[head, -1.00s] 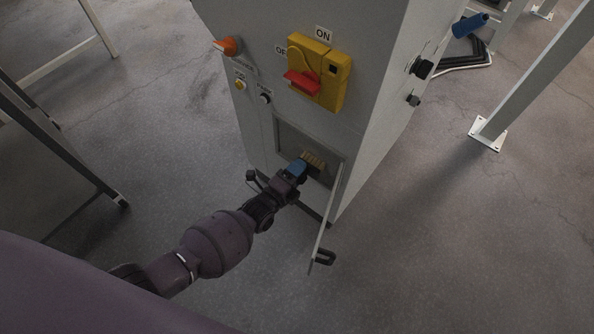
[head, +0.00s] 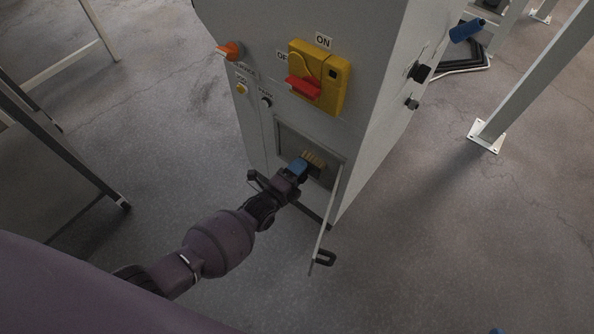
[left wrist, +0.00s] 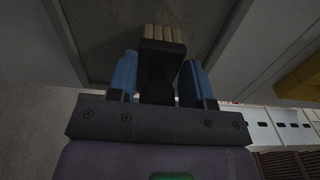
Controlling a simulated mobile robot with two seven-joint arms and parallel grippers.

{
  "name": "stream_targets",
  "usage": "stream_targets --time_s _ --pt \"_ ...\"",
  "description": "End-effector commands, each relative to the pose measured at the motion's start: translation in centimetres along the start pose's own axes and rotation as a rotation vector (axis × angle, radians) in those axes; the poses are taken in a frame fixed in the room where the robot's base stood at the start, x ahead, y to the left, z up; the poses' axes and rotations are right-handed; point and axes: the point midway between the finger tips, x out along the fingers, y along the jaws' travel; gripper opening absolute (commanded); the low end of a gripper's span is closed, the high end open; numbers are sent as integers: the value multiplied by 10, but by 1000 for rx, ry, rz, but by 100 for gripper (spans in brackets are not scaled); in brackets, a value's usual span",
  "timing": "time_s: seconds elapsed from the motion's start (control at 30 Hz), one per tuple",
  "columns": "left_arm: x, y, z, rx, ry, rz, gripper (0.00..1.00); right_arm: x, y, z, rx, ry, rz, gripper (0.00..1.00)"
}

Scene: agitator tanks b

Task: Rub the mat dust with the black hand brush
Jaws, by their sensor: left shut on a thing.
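My left gripper (head: 299,168) has blue fingers and reaches into a framed opening low on the front of a grey cabinet. It is shut on the black hand brush (left wrist: 162,52), whose tan bristles (head: 314,158) point away from the gripper. In the left wrist view the bristles are close to a dark brownish surface (left wrist: 105,35) inside the opening. I cannot tell whether they touch it. The mat dust cannot be made out as a separate thing. My right gripper cannot be made out.
An open door (head: 329,215) with a dark handle stands at the right of the opening. Above are a yellow switch box (head: 330,88) with a red handle and an orange knob (head: 229,50). A small blue bit shows at the bottom edge, unidentified.

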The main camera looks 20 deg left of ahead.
Motion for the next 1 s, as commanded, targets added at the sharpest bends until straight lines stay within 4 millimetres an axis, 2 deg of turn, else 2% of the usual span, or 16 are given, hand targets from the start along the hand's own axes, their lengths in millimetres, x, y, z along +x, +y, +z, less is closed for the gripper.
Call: stream_targets --time_s 0.03,0.37,0.8,1.0 --pt "-4 8 -28 -52 9 5 8 0 -1 5 0 -10 -2 39" --pt "-5 10 -17 -52 9 7 8 0 -1 6 1 -12 -2 39" --pt "-7 12 14 -50 7 10 8 -1 -2 9 1 -19 -3 39" --pt "-4 8 22 -45 6 4 8 -1 -2 9 1 -17 -3 39"
